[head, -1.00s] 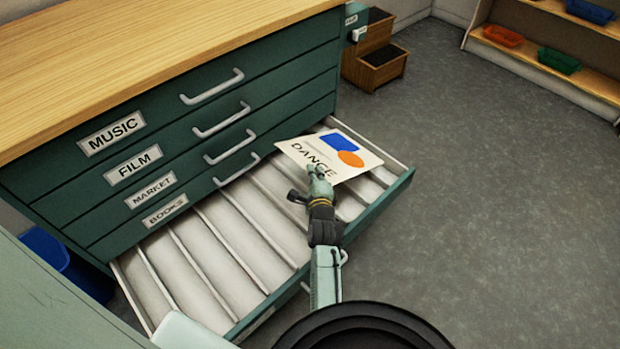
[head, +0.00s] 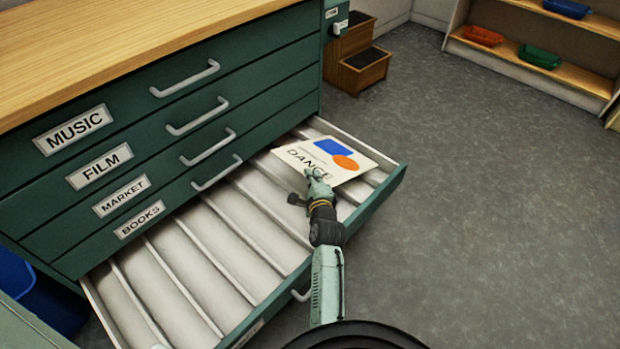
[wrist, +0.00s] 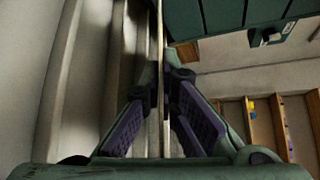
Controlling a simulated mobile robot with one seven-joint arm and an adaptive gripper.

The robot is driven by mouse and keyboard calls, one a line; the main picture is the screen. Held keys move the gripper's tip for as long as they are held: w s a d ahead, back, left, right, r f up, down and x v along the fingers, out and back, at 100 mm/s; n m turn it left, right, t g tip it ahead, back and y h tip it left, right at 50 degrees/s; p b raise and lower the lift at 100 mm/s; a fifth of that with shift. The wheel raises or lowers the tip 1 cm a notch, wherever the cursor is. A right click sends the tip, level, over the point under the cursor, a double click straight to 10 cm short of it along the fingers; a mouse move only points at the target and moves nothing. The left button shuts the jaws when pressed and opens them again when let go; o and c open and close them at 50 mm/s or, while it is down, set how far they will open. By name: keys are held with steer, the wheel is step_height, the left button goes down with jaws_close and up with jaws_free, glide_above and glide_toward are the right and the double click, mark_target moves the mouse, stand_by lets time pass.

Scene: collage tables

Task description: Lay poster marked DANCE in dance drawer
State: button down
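The DANCE poster (head: 328,158) is a cream sheet with a blue shape and an orange oval. It is over the right part of the open bottom drawer (head: 218,252); I cannot tell whether it touches the drawer floor. My gripper (head: 314,178) is at the poster's near edge. In the wrist view the poster (wrist: 159,70) shows edge-on as a thin line between the two fingers (wrist: 160,95), which are closed onto it. The open drawer is pale inside with several raised dividers. The label on its front is too small to read.
Shut drawers marked MUSIC (head: 75,127), FILM (head: 100,164), MARKET (head: 121,195) and BOOKS (head: 139,219) are above the open one. A wooden step stool (head: 357,65) stands behind. A shelf (head: 540,50) holds coloured trays. A blue bin (head: 45,295) is at left. The floor at right is clear.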

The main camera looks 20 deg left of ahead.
steer(key=c, duration=2.4)
jaws_free()
steer(key=c, duration=1.7)
jaws_free()
steer(key=shift+o, duration=0.3)
steer(key=o, duration=0.3)
steer(key=s+a+r+p, duration=0.1)
steer(key=s+p, duration=0.1)
steer(key=p, duration=0.1)
steer(key=s+a+r+p, duration=0.1)
steer(key=s+p, duration=0.2)
steer(key=p, duration=0.1)
steer(key=s+r+p, duration=0.1)
steer(key=s+p, duration=0.1)
steer(key=p, duration=0.2)
steer(key=shift+s+a+r, duration=0.3)
steer(key=shift+s+a, duration=0.05)
steer(key=shift+a, duration=0.05)
